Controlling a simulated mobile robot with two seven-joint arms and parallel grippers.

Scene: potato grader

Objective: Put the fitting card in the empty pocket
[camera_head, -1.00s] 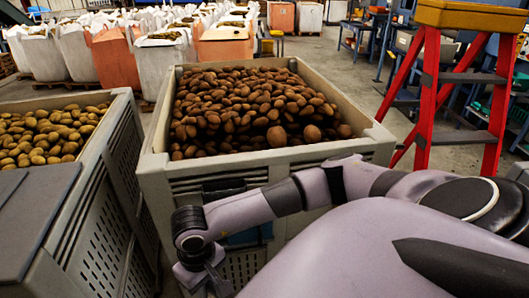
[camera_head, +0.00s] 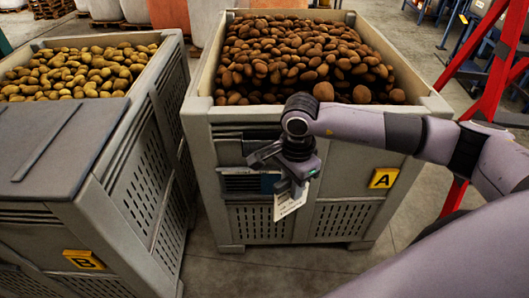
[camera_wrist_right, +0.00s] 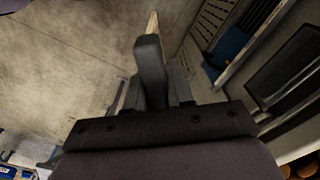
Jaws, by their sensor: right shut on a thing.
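My right gripper (camera_head: 291,188) is shut on a white card (camera_head: 289,206) with print too small to read. It holds the card hanging down in front of crate A (camera_head: 222,213). In the right wrist view, a dark finger (camera_wrist_right: 151,70) shows with the thin edge of the card (camera_wrist_right: 152,24) beyond it. On crate A's front is a card holder (camera_head: 240,184) with a blue part (camera_head: 269,183), partly hidden by my gripper. The blue part also shows in the right wrist view (camera_wrist_right: 232,45). My left gripper is out of view.
Crate A, with yellow label A (camera_head: 383,178), is full of brown potatoes (camera_head: 290,50). Crate B (camera_head: 120,215), with label B (camera_head: 84,260), holds yellowish potatoes (camera_head: 75,70) on the left. A red ladder (camera_head: 490,85) stands right. Bare floor (camera_head: 290,270) lies in front.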

